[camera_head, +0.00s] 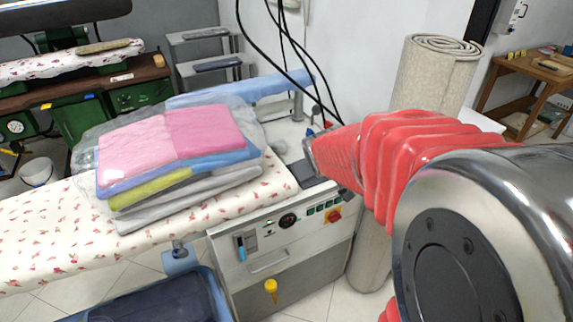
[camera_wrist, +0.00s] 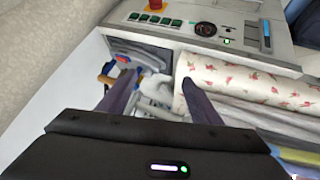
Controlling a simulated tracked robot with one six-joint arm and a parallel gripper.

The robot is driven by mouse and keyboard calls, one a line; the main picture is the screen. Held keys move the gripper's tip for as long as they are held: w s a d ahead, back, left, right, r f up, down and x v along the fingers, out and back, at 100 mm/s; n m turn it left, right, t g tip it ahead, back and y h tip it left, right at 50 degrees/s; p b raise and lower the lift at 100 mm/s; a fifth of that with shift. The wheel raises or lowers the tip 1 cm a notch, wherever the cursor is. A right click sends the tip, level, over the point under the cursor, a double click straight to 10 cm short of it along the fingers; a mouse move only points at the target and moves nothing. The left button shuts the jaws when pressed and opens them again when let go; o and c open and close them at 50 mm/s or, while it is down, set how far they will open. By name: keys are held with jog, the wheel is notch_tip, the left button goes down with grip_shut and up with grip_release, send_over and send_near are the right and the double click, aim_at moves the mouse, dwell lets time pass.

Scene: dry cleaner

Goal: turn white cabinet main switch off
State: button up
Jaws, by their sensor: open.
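The white cabinet (camera_head: 285,236) stands at lower centre in the head view, and its control panel (camera_wrist: 230,58) lies along the top of the wrist view. The main switch, a red knob on a yellow plate (camera_head: 333,215), is at the panel's right end in the head view. In the wrist view the switch (camera_wrist: 155,5) is cut by the top edge. Its turn position is too small to tell. My gripper (camera_wrist: 158,79) is open and empty, its two dark fingers pointing toward the cabinet, apart from the switch. My red-sleeved arm hides most of it in the head view.
Green buttons (camera_head: 316,208) and a round gauge (camera_head: 288,220) sit beside the switch. Folded bagged laundry (camera_head: 170,150) lies on a floral ironing board (camera_head: 40,225) to the left. A rolled carpet (camera_head: 435,75) stands behind my arm. Black cables hang above the cabinet.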

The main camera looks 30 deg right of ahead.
jog(key=w+d+f, duration=0.4)
jog(key=d+f, duration=0.5)
jog(key=d, duration=0.3)
jog(key=n+t, duration=0.1)
jog(key=t, duration=0.2)
send_over(337, 220)
jog(key=s+d, duration=0.3)
jog(key=d, duration=0.1)
notch_tip(337, 220, down, 14)
jog(key=s+a+f+t+y, duration=0.3)
jog(key=s+f+t, duration=0.4)
jog(key=s+f, duration=0.5)
notch_tip(337, 220, down, 3)
jog(key=shift+a+r+t+y, duration=0.15)
jog(key=shift+t+y, duration=0.25)
jog(key=shift+y, duration=0.4)
jog(key=shift+w, duration=0.1)
jog(key=w, duration=1.3)
jog(key=shift+w+a, duration=0.25)
jog(key=shift+w, duration=0.1)
